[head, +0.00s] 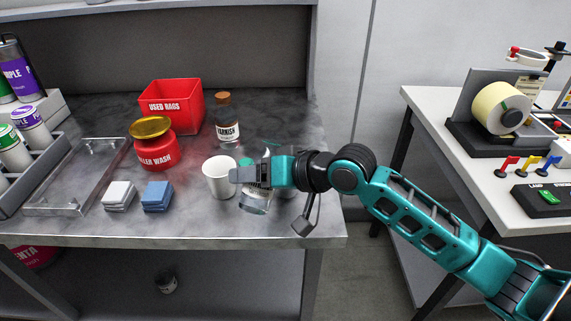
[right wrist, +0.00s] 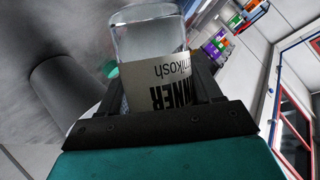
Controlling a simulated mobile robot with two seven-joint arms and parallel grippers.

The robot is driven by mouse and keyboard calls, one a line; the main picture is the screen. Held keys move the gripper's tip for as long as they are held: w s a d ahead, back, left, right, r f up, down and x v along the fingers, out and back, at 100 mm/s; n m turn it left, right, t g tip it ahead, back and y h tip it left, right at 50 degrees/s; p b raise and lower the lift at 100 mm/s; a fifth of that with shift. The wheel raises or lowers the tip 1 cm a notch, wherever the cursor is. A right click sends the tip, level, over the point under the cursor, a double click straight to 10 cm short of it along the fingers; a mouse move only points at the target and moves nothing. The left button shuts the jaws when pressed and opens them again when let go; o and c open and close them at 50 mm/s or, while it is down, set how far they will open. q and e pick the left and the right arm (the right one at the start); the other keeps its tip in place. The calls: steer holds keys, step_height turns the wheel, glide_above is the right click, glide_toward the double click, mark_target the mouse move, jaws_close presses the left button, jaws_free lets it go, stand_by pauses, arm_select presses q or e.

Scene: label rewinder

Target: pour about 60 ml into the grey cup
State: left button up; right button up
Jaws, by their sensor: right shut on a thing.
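My right gripper (head: 250,175) is shut on a clear bottle (head: 256,203), whose pale label reads "...NNER" in the right wrist view (right wrist: 160,80). The bottle is held over the table, just right of a white cup (head: 220,180) that stands upright and open. A dark grey cylinder (right wrist: 62,88) lies left of the bottle in the right wrist view. I cannot see any liquid stream or the level in a cup. My left gripper is out of view.
A varnish bottle (head: 227,125), a red rag bin (head: 171,103) and a red wash can (head: 156,150) stand behind. White pads (head: 119,195) and blue pads (head: 157,195) lie at front left beside a metal tray (head: 36,208). The table's right edge is close to my arm.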

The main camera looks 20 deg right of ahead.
mark_target(251, 192)
step_height(251, 192, down, 4)
steer(key=shift+s+a+r+m+g+y+b, duration=0.1)
steer(key=shift+r+m+g+y+b, duration=0.1)
steer(key=shift+m+g+y+b, duration=0.25)
steer(key=shift+s+a+f+m+y+b, duration=0.15)
steer(key=shift+a+f+m+y+b, duration=0.2)
steer(key=shift+b, duration=0.4)
steer(key=shift+s+r+m, duration=0.1)
steer(key=shift+m, duration=0.3)
steer(key=shift+r+g, duration=0.25)
steer(key=shift+r, duration=0.15)
steer(key=shift+s+a+r+m+y+b, duration=0.2)
steer(key=shift+r+m+y+b, duration=0.1)
steer(key=shift+m+y+b, duration=0.2)
steer(key=shift+r+m+g, duration=0.4)
steer(key=shift+r+m, duration=0.05)
steer(key=shift+m, duration=0.05)
steer(key=shift+r+y, duration=0.35)
steer(key=shift+y, duration=0.05)
steer(key=shift+w+d+r+m+y+p, duration=0.2)
steer(key=shift+d+r+m+y+p, duration=0.1)
steer(key=shift+r+m+p, duration=0.3)
